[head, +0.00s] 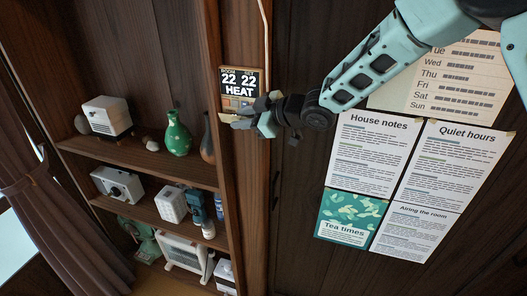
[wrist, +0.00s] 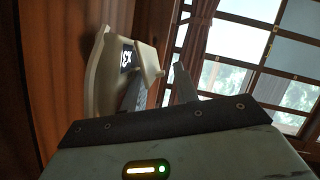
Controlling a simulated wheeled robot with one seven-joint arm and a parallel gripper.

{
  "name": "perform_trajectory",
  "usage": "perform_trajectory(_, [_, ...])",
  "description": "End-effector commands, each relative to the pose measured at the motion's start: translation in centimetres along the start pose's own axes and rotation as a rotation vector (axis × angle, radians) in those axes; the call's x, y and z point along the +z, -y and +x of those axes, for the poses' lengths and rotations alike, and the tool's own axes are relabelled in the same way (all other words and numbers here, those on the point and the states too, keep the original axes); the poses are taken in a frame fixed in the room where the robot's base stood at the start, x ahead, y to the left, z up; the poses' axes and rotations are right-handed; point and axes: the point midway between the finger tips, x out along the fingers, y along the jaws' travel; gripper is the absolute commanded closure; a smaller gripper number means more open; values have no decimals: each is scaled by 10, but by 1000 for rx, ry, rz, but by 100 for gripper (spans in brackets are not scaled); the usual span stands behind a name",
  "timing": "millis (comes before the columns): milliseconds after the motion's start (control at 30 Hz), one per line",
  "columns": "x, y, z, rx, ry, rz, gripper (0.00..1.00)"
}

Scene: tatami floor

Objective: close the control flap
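The control unit (head: 241,81) is a small wall box on the wooden post, its dark display reading 22, 22 and HEAT. Its pale control flap (head: 228,117) sticks out at the box's lower edge, hinged open. In the wrist view the cream control unit (wrist: 101,75) shows edge-on at left, and the flap (wrist: 150,62) juts from it toward the right. My gripper (head: 251,119) is at the unit's lower front, close to the flap. Whether a finger touches the flap I cannot tell.
A shelf unit (head: 143,163) left of the post holds a green vase (head: 178,133), a white box-shaped device (head: 107,116) and a camera (head: 118,185). Paper notices (head: 365,150) hang on the wall at right, behind my arm. A cable (head: 266,35) runs down to the unit.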

Motion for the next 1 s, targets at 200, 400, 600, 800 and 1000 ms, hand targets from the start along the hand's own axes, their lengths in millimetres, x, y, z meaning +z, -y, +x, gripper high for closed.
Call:
perform_trajectory(200, [1,0,1,17,-4,-30,65])
perform_trajectory(400, [5,6,3,51,-4,-113,65])
perform_trajectory(600, [7,11,3,92,-4,-212,65])
perform_trajectory(800, [9,17,4,133,-3,-315,65])
perform_trajectory(1000, [12,22,6,178,-4,-425,65])
